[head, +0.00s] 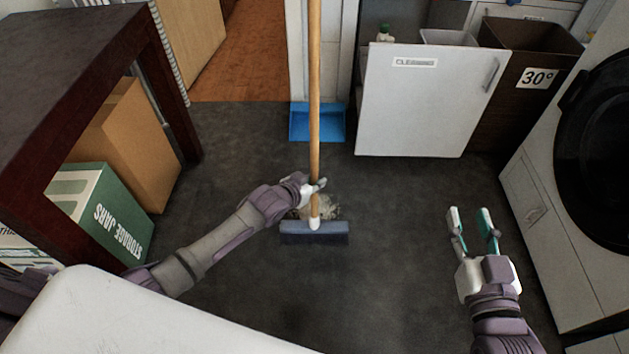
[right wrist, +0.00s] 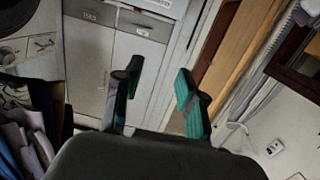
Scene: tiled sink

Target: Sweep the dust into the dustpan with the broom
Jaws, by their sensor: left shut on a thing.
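In the head view, the broom has a long wooden handle (head: 315,85) and a dark blue-grey head (head: 314,233) that appears to rest on the floor. My left gripper (head: 314,186) is shut on the handle low down, just above the broom head. A pale patch of dust (head: 329,211) lies on the floor just beyond the broom head, partly hidden by the handle and gripper. The blue dustpan (head: 318,123) is on the floor farther away, beyond the dust. My right gripper (head: 473,222) is open and empty at the right; its fingers also show in the right wrist view (right wrist: 158,95).
A dark table (head: 75,45) with a green storage box (head: 105,215) and a cardboard box (head: 140,145) stands left. A white cleaning cabinet (head: 425,105), a brown bin (head: 515,100) and a washing machine (head: 575,190) stand right.

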